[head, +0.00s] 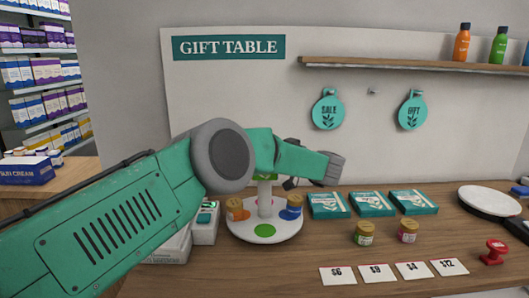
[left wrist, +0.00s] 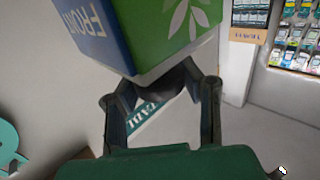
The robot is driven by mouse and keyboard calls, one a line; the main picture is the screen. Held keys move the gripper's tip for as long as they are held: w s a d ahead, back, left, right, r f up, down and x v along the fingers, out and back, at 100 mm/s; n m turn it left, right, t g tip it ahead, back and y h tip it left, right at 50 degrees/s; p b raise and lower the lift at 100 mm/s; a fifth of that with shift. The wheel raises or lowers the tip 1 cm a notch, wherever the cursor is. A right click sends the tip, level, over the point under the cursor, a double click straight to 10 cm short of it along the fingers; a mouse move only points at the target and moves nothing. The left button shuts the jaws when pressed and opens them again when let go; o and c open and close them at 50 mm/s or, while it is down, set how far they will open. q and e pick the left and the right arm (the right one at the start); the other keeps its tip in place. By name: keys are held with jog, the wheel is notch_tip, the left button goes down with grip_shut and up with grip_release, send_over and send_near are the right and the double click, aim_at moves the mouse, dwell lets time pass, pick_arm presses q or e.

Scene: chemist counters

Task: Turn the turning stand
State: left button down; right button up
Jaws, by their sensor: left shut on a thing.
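The turning stand (head: 244,228) is a round white disc with a central post on the wooden counter. A green dot marks the disc's front. In the left wrist view, a box-shaped sign (left wrist: 150,35) has a blue face reading FRONT and a green face with a white leaf. In the head view, my arm hides most of the sign. My right gripper is not in view.
White boxes (head: 205,232) stand close left of the stand. Teal boxes (head: 328,205), two small jars (head: 364,233), price cards (head: 338,275), a red stamp (head: 494,252) and a round pan-like item (head: 489,201) lie to the right. A shelf (head: 400,66) hangs above.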

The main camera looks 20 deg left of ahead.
pick_arm(q)
jog(key=shift+d, duration=0.1)
dwell(0.4)
jog(key=c, duration=1.1)
grip_release()
jog(key=shift+o, duration=0.6)
jog(key=shift+w+f, duration=0.1)
jog(key=shift+w, duration=0.1)
jog(key=shift+s+d, duration=0.1)
jog(key=shift+d, duration=0.05)
jog(key=shift+s+d, duration=0.1)
jog(key=shift+d, duration=0.15)
jog(key=v, duration=1.1)
jog(key=shift+d, duration=0.3)
jog(key=shift+a, duration=0.1)
